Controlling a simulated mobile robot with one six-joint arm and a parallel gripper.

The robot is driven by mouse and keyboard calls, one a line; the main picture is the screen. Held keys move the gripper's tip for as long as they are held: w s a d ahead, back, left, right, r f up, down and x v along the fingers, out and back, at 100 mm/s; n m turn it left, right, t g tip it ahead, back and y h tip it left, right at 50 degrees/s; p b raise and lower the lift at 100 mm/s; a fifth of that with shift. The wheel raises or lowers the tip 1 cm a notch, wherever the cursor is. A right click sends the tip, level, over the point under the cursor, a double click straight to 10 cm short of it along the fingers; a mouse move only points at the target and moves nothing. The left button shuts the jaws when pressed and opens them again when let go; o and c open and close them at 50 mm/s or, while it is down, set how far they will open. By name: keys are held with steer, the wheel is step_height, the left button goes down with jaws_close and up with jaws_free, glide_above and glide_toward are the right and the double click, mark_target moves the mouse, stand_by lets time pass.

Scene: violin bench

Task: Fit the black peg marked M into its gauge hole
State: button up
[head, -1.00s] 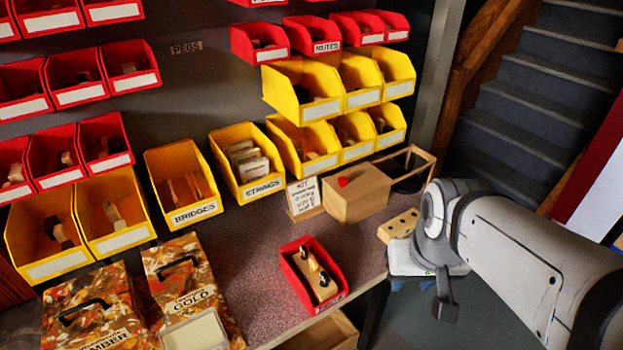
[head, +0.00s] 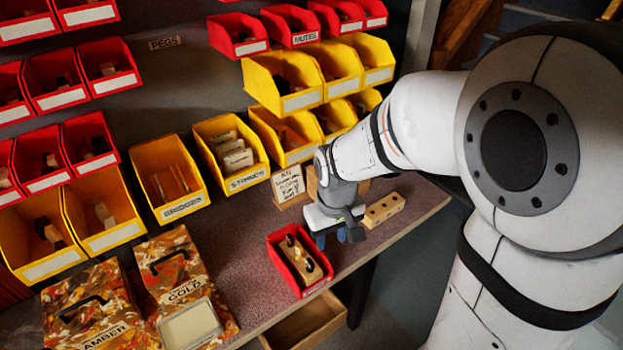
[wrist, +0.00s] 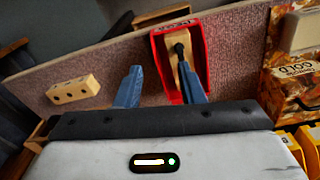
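Dark pegs stand in a wooden holder (head: 301,262) inside a small red bin (head: 272,262) on the bench. In the wrist view a black peg (wrist: 179,50) shows in the red bin (wrist: 160,68), behind one finger. No M mark is legible. The pale wooden gauge block (head: 384,208) with a row of holes lies near the bench's right edge; it also shows in the wrist view (wrist: 73,90), its holes apparently empty. My gripper (head: 341,238) is over the bench between bin and gauge block.
A lettered card (head: 288,186) and a yellow strings bin (head: 232,158) stand behind. Patterned cases (head: 180,275) stand front left. An open drawer (head: 305,322) shows below the bench edge. Bare bench top (head: 232,228) lies left of the red bin.

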steer(key=n+p, duration=0.2)
glide_above(310, 260)
steer(key=shift+g, duration=0.4)
step_height(310, 260, down, 4)
steer(key=shift+f, duration=0.1)
step_height(310, 260, down, 8)
steer(key=shift+f, duration=0.1)
jaws_close()
stand_by(0.5)
